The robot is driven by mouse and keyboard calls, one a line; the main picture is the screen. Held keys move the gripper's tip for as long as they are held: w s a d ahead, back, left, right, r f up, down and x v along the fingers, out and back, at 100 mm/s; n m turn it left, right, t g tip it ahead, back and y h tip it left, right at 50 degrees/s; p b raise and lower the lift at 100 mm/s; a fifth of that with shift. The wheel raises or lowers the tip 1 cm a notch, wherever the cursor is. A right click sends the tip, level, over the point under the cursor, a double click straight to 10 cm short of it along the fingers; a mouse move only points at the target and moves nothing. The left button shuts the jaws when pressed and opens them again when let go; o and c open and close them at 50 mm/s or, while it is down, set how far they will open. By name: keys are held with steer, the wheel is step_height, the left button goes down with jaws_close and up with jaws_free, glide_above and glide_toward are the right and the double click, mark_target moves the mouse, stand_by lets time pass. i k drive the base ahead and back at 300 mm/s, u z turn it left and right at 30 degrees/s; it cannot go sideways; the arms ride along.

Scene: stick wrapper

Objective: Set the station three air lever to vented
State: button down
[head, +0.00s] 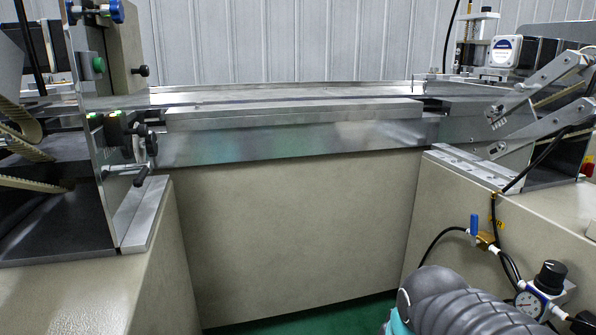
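A small blue lever (474,224) stands upright on a brass valve (487,242) at the right, on the front of the beige right-hand cabinet. A yellow label (497,224) is just right of it, partly crossed by a black hose; its lettering is too small to read surely. No station number is readable, so I cannot tell whether this is station three. Black hoses join the valve on both sides. My gripper is out of view.
A pressure gauge (528,304) and a black regulator knob (551,275) sit below right of the valve. A metal rail (300,145) spans the back between the cabinets. A left machine plate (113,190) carries black clamp handles.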

mark_target(474, 226)
steer(key=z, duration=0.7)
